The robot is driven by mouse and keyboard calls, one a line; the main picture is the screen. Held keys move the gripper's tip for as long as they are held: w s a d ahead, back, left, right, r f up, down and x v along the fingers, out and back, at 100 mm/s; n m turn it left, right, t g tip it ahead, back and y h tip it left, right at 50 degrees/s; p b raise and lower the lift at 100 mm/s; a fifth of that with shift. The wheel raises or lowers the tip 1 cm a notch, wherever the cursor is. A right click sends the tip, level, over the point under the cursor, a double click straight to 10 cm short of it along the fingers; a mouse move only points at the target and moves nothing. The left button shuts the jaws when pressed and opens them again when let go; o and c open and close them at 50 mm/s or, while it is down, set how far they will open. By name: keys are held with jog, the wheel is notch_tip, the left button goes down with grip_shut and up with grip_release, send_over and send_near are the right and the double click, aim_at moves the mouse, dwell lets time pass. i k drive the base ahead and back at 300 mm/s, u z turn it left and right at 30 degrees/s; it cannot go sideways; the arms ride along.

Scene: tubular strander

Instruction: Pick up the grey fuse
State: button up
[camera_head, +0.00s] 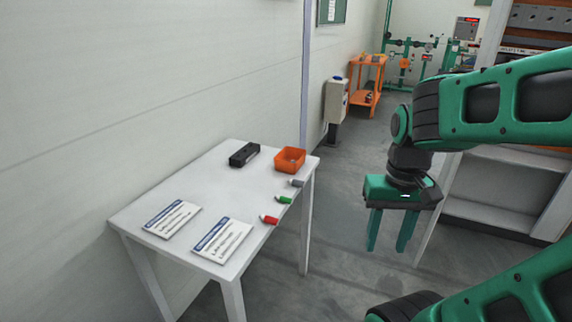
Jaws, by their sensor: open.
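The grey fuse (296,183) lies near the right edge of the white table (185,185), just in front of an orange bin. A green fuse (284,199) and a red fuse (269,219) lie in a row in front of it along the same edge. My gripper (389,232) is to the right of the table, over the floor, pointing down. Its two green fingers are apart with nothing between them. It is clear of the grey fuse.
The orange bin (290,160) and a black device (244,154) stand at the table's back. Two printed cards (222,240) (172,218) lie at its front. A white shelf unit (495,190) stands behind my arm on the right. An orange cart (367,85) is farther back.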

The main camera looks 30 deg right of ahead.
aim_at(298, 184)
jog(key=k, duration=1.3)
jog(key=z, duration=0.45)
jog(key=i, duration=0.65)
jog(key=z, duration=1.15)
jog(key=i, duration=1)
jog(key=z, duration=0.7)
jog(key=i, duration=1.7)
jog(key=u, duration=0.05)
